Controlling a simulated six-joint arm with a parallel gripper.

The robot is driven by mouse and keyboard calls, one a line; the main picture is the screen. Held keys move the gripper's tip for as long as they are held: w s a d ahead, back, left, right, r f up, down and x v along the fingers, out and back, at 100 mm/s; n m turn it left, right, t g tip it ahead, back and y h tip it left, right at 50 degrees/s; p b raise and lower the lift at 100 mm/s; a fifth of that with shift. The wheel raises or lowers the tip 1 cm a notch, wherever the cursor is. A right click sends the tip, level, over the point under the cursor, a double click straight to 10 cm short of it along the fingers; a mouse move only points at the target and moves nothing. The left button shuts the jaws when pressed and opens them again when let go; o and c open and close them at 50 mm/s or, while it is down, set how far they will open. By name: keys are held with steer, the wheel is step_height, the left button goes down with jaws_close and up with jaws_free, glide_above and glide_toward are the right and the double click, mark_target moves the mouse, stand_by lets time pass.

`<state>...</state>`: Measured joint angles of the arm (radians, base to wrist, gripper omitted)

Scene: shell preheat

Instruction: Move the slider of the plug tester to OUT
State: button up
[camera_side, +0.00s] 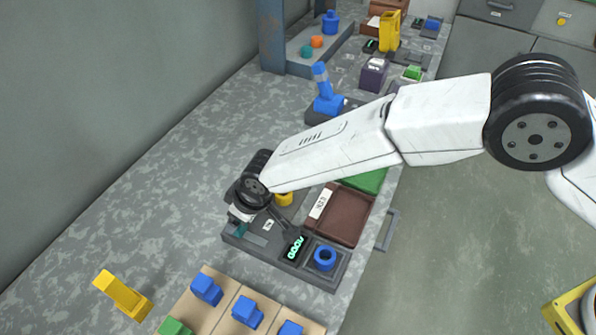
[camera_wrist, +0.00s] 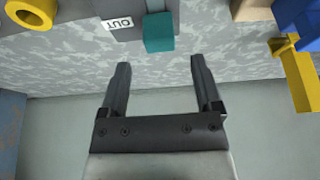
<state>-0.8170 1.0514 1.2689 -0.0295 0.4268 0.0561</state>
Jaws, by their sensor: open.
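The plug tester (camera_side: 268,250) is a dark grey panel on the bench, with a green-lit display (camera_side: 293,248) and a blue ring (camera_side: 325,257) at its right end. Its teal slider knob (camera_side: 241,230) is at the left end, partly hidden by my wrist. In the wrist view the slider knob (camera_wrist: 159,32) sits at the tester's edge, just right of the white OUT label (camera_wrist: 118,24). My gripper (camera_wrist: 162,72) is open and empty, its fingertips apart from the knob and roughly lined up with it. In the side view my gripper (camera_side: 238,215) is over the tester's left end.
A yellow ring (camera_side: 284,199) and a brown tray (camera_side: 347,228) lie behind the tester. In front are blue blocks (camera_side: 248,311) on tan boards and a yellow block (camera_side: 122,294). A blue lever device (camera_side: 325,98) stands farther back. The bench left of the tester is clear.

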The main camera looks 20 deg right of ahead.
steer(key=shift+v, duration=1.45)
steer(key=w+d+r+m+h, duration=0.15)
steer(key=d+r, duration=0.25)
steer(key=d, duration=0.8)
steer(key=d+r+m, duration=0.3)
steer(key=d, duration=1)
steer(key=s+d+r+m+h, duration=0.1)
steer(key=s+d+m, duration=0.3)
steer(key=s+d, duration=1.1)
steer(key=d+r, duration=0.1)
steer(key=d, duration=0.3)
steer(key=shift+s+d+g+h, duration=0.3)
steer(key=shift+s+d+h, duration=0.05)
steer(key=shift+d, duration=0.05)
